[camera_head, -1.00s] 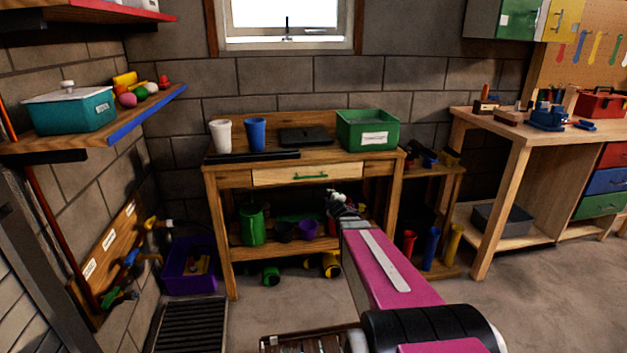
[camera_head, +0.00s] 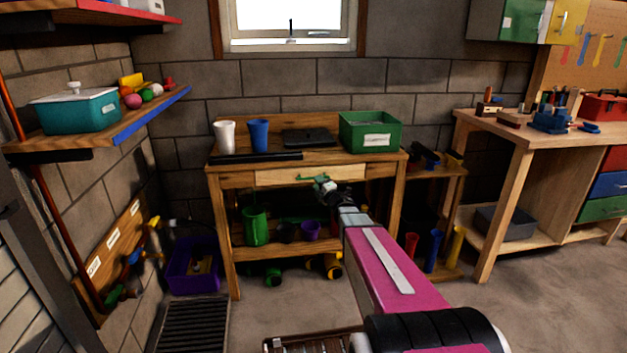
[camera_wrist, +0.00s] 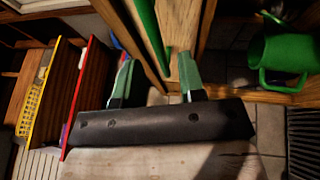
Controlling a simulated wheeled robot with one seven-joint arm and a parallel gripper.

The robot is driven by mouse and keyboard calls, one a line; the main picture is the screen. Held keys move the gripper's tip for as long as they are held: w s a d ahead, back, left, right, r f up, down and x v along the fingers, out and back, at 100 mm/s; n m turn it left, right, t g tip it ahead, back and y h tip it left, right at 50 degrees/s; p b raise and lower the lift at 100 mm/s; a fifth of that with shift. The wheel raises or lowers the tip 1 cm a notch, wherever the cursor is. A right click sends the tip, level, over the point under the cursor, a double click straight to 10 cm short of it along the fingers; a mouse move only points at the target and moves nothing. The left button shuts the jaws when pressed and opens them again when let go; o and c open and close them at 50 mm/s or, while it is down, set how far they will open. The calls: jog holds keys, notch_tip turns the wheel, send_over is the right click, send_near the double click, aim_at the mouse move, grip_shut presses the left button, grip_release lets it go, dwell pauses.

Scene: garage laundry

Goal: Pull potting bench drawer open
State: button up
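The potting bench (camera_head: 222,180) stands against the back wall. Its pale wooden drawer (camera_head: 275,176) looks shut, with a green bar handle partly hidden behind my gripper (camera_head: 325,184). My gripper is in front of the drawer, near the handle. In the wrist view, my gripper (camera_wrist: 156,75) is open, with its two green fingertips apart. The green handle (camera_wrist: 150,35) runs beyond and between them along the drawer front, its near end close to the gap. I cannot tell whether a finger touches it.
A green bin (camera_head: 370,133), white cup (camera_head: 225,136) and blue cup (camera_head: 259,135) stand on the bench top. A green watering can (camera_head: 255,225) is on its lower shelf. A purple crate (camera_head: 192,265) is on the floor at left. The floor before the bench is mostly clear.

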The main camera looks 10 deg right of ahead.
jog(key=x, duration=0.4)
jog(key=shift+w, duration=0.15)
jog(key=shift+c, duration=0.4)
grip_shut()
